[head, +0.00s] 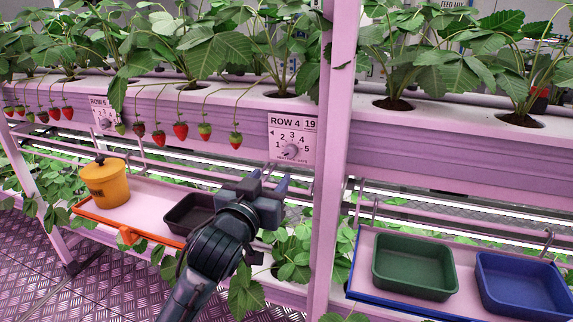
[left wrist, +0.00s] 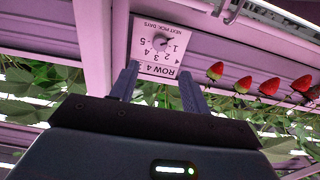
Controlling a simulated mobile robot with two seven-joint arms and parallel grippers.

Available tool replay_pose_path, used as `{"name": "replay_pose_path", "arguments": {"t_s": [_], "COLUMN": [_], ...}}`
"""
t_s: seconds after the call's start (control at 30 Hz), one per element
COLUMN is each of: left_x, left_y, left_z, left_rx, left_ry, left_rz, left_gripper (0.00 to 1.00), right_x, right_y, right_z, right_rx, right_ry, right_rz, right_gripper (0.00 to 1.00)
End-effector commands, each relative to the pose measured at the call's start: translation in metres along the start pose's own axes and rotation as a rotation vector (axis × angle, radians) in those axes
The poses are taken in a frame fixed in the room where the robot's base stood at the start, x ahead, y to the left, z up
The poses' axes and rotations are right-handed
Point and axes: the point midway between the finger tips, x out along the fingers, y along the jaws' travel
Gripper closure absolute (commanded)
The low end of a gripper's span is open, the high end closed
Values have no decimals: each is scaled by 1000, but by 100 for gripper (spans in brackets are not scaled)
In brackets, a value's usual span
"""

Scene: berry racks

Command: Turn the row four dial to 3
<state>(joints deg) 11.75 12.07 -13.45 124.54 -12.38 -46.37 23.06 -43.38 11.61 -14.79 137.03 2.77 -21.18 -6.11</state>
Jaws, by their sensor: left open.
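The row four dial (head: 291,151) is a small grey knob on a white plate (head: 304,124) marked ROW 4, with numbers 1 to 5 around it. The plate is on the front of the pink gutter, left of the upright post. The dial (left wrist: 161,43) shows upside down in the left wrist view; its exact pointer setting is too small to tell. My left gripper (head: 269,180) is open and empty, just below and in front of the plate. In the left wrist view its two fingers (left wrist: 158,80) point at the plate, apart from the knob. My right gripper is not in view.
Strawberries (head: 181,130) hang left of the plate. A ROW 6 plate (head: 104,113) is further left. An orange pot (head: 106,183) and a dark tray (head: 190,213) are on the left shelf. Green (head: 413,290) and blue (head: 520,312) trays stand right of the pink post (head: 332,160).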

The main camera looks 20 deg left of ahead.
Motion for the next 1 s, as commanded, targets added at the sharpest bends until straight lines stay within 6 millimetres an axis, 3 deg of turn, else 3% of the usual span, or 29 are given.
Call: {"name": "replay_pose_path", "arguments": {"t_s": [0.3,0.5,0.7,1.0], "left_x": [68,98,110,111], "left_y": [0,0,0,0], "left_z": [1,1,0,0], "left_rx": [1,0,0,0], "left_ry": [0,-1,0,-1], "left_rz": [0,1,2,2], "left_gripper": [53,53,53,55], "right_x": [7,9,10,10], "right_y": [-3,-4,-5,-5], "right_z": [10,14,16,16], "right_rx": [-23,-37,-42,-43], "right_ry": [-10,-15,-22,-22], "right_rz": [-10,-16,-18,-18], "right_gripper": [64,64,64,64]}}
